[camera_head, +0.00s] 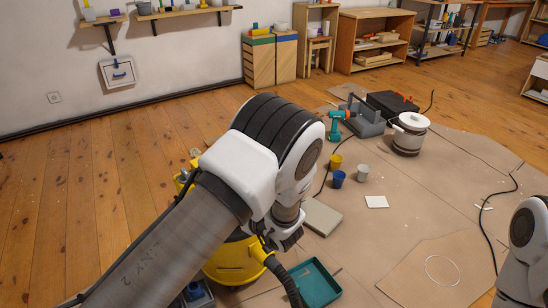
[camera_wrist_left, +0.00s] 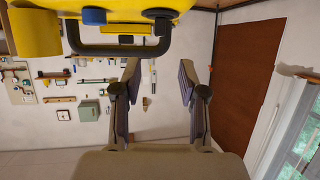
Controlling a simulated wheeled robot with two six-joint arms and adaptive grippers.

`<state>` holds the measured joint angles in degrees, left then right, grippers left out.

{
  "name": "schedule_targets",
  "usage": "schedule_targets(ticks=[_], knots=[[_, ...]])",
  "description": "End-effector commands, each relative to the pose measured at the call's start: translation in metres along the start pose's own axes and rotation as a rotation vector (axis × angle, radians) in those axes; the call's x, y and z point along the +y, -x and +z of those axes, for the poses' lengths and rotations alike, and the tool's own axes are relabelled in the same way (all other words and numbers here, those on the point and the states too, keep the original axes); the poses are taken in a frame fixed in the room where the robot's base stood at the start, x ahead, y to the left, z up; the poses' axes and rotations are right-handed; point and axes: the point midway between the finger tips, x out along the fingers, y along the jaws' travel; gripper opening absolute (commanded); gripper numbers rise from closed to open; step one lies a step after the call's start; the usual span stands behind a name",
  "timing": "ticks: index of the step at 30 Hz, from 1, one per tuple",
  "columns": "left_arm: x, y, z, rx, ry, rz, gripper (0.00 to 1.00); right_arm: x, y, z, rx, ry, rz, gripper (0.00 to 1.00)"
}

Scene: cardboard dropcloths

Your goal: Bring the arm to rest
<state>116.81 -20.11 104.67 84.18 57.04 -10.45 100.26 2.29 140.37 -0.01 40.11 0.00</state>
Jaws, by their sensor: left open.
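My left arm (camera_head: 175,250) reaches in from the lower left of the head view and bends down at the wrist. My left gripper (camera_head: 290,242) is partly hidden there, low beside a yellow machine (camera_head: 232,262) with a black hose. In the left wrist view my left gripper (camera_wrist_left: 160,80) has its two fingers spread, with nothing between them. A yellow body with a black handle (camera_wrist_left: 120,48) fills the top of that view. My right arm (camera_head: 526,250) shows only in part at the right edge, and its gripper is outside the picture.
A teal tray (camera_head: 318,284) and a flat grey-green box (camera_head: 322,217) lie near my left gripper. Yellow and blue cups (camera_head: 338,179), a white-lidded pot (camera_head: 409,134) and a teal drill (camera_head: 336,124) stand farther back on the cardboard (camera_head: 390,225). Open wood floor (camera_head: 90,190) lies left.

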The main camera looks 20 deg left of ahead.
Motion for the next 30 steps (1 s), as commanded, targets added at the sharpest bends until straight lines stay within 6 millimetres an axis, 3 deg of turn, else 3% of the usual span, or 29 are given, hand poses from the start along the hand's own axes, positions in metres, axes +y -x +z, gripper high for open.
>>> schedule_targets(ticks=[4, 6, 10, 14, 18, 21, 24, 27, 30], knots=[[-0.005, -0.003, 0.009, -0.011, -0.010, -0.010, 0.42, 0.000, 0.000, 0.000, 0.000, 0.000, 0.000, 0.40], [-0.020, -0.013, 0.022, -0.038, -0.022, -0.044, 0.42, 0.000, 0.000, 0.000, 0.000, 0.000, 0.000, 0.40], [-0.080, -0.037, 0.066, -0.133, -0.167, -0.090, 0.42, 0.000, 0.000, 0.000, 0.000, 0.000, 0.000, 0.40], [-0.149, -0.038, 0.135, -0.353, -0.443, 0.028, 0.42, 0.000, 0.000, 0.000, 0.000, 0.000, 0.000, 0.40], [-0.203, -0.001, 0.194, -0.620, -0.651, 0.207, 0.42, 0.000, 0.000, 0.000, 0.000, 0.000, 0.000, 0.40], [-0.231, 0.038, 0.222, -0.795, -0.751, 0.337, 0.42, 0.000, 0.000, 0.000, 0.000, 0.000, 0.000, 0.40], [-0.249, 0.079, 0.237, -0.944, -0.828, 0.469, 0.42, 0.000, 0.000, 0.000, 0.000, 0.000, 0.000, 0.40], [-0.260, 0.118, 0.247, -1.072, -0.898, 0.605, 0.42, 0.000, 0.000, 0.000, 0.000, 0.000, 0.000, 0.40], [-0.258, 0.135, 0.206, -1.080, -0.887, 0.601, 0.42, 0.000, 0.045, 0.001, -0.001, 0.000, 0.000, 0.40]])
